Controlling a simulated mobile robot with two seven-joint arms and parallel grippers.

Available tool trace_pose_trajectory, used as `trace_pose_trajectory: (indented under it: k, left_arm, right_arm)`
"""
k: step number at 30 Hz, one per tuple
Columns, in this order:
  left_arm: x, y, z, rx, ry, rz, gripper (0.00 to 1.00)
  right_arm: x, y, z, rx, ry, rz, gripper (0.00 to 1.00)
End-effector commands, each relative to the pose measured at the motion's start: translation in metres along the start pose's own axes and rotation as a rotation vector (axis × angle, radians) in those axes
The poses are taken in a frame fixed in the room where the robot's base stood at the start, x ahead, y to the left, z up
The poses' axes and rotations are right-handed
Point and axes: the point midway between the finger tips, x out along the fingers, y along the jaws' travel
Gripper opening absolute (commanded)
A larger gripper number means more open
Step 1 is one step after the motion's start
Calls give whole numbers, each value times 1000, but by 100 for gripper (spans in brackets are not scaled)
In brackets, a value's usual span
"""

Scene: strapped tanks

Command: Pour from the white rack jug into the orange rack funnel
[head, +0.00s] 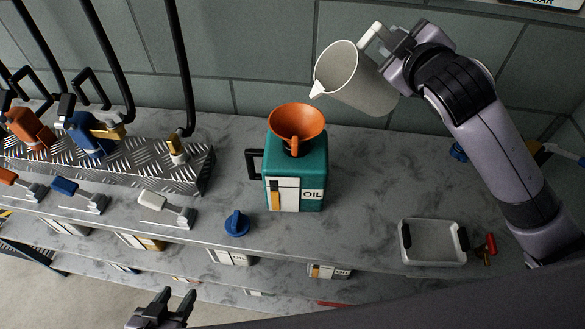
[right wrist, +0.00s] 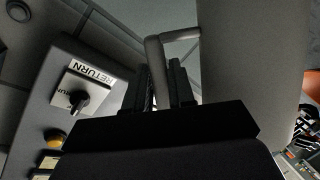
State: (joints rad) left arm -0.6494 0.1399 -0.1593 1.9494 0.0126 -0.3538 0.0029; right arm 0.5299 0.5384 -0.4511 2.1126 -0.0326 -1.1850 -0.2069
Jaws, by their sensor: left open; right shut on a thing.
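The white jug (head: 352,82) is held in the air above the counter, tilted so its spout points left and down. The spout is above and slightly right of the orange funnel (head: 297,121); no liquid shows between them. The funnel sits upright in the top of a teal oil can (head: 315,170). My right gripper (head: 388,42) is shut on the jug's handle. In the right wrist view the handle (right wrist: 156,65) is between its fingers, with the jug's body (right wrist: 245,70) on the right. My left gripper (head: 168,308) is open and empty at the bottom edge of the head view.
A blue cap (head: 237,222) lies on the counter in front of the can. A metal tread-plate rack (head: 190,170) with hoses and nozzles is at the left. The wall (head: 250,60) is close behind the jug.

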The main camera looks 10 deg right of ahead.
Motion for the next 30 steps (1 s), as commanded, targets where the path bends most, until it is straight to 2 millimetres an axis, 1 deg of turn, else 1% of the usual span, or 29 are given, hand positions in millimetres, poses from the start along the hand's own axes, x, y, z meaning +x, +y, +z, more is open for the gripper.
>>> trace_pose_trajectory:
  k: [14,24,30]
  left_arm:
    - [0,0,0,0,0,0,46]
    - [0,0,0,0,0,0,46]
    - [0,0,0,0,0,0,46]
  right_arm:
    - [0,1,-1,-1,2,3,0]
    - [-5,6,-13,-75,4,31,0]
    - [-5,6,-14,-85,2,33,0]
